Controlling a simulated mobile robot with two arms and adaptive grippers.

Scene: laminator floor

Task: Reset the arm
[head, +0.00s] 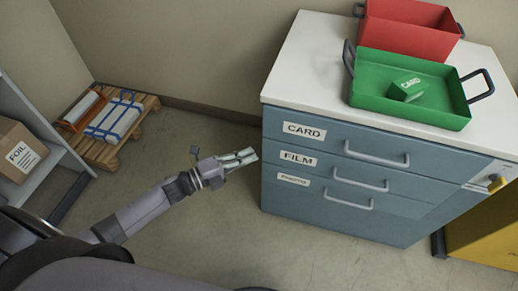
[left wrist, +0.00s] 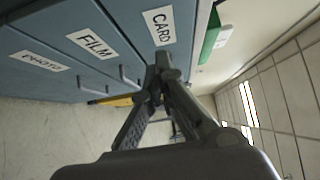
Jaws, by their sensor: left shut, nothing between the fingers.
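My left arm comes in from the left in the head view and reaches out over the floor. Its gripper (head: 247,156) is shut and empty, apart from the front left side of the blue drawer cabinet (head: 325,222). In the left wrist view the fingertips of this gripper (left wrist: 161,66) meet, with the cabinet's labelled drawer fronts (left wrist: 60,30) behind them. My right gripper is not in view.
A green tray (head: 372,99) with a green CARD block (head: 406,89) and a red tray (head: 410,25) stand on the cabinet's white top (head: 305,62). A pallet (head: 105,152) with packages and a shelf with a FOIL box (head: 18,150) are at left. Floor between is clear.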

